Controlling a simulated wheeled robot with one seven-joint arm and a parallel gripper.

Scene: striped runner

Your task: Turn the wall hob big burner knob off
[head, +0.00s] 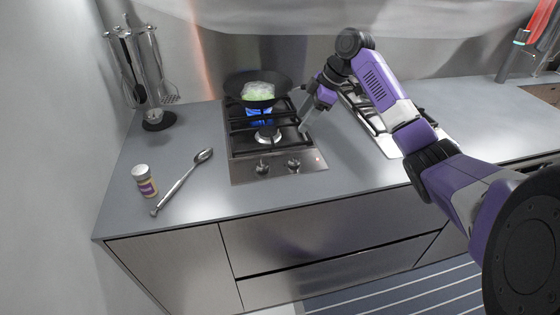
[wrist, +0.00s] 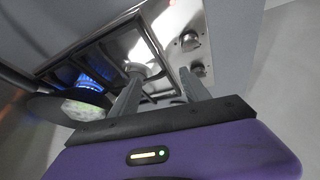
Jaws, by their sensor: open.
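The wall hob (head: 237,170) is a dark steel two-burner hob set in the counter. Blue flame (head: 260,116) burns at its rear burner, under a dark pan (head: 236,84) holding something pale green. The front burner (head: 267,134) shows no flame. Two knobs, left (head: 262,167) and right (head: 294,164), sit at the front edge, with a small red light beside the right one. I cannot tell which is the big burner's. My gripper (head: 303,130) is open and empty above the hob's right side, behind the knobs. In the wrist view, my gripper (wrist: 160,88) is apart from both knobs (wrist: 190,40) (wrist: 198,70).
A utensil stand (head: 157,120) is at the back left. A second, silver hob (head: 388,146) is on the right, partly behind my arm. The counter in front of the knobs is clear.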

